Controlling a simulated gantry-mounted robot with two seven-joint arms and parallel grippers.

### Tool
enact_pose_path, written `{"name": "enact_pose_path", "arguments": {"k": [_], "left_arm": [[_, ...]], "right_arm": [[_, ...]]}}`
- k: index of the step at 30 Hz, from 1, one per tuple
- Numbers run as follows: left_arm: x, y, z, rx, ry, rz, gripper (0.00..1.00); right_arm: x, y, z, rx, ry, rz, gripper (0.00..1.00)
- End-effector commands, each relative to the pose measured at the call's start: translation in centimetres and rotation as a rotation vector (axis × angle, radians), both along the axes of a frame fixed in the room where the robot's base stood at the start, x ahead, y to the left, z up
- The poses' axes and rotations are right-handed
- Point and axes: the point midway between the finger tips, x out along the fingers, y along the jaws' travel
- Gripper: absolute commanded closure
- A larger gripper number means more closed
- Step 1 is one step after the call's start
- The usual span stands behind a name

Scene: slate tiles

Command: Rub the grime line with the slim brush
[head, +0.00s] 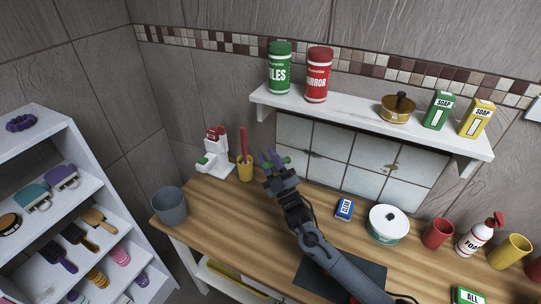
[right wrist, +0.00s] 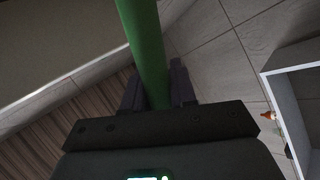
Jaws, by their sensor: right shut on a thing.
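My right gripper (head: 272,164) is in front of the left edge of the white tile panel (head: 365,168), above the counter. It is shut on a green handle (right wrist: 146,45), which runs up between its fingers in the right wrist view. I take this to be the slim brush; its bristles cannot be made out. Small green parts of it show beside the fingers in the head view. The panel has dark grout lines and a few brownish stains; which one is the grime line I cannot tell. My left gripper is not in view.
A yellow cup (head: 246,173) with a red stick and a white holder (head: 215,157) stand left of the gripper. A blue box (head: 344,209) and a white roll (head: 389,221) stand right. A shelf (head: 365,122) with cans and soap boxes overhangs the panel.

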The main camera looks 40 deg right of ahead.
Motion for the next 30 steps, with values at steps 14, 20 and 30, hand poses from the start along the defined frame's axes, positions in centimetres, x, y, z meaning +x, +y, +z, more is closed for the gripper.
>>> {"name": "enact_pose_path", "arguments": {"k": [14,20,30], "left_arm": [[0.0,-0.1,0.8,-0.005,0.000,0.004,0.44],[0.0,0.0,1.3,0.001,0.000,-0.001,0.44],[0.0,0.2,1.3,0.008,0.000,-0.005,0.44]], "right_arm": [[-0.6,1.2,0.1,0.000,-0.001,0.001,1.00],[-1.2,2.5,0.1,0.001,0.000,0.001,1.00],[-1.4,2.7,0.0,-0.001,-0.001,0.000,1.00]]}}
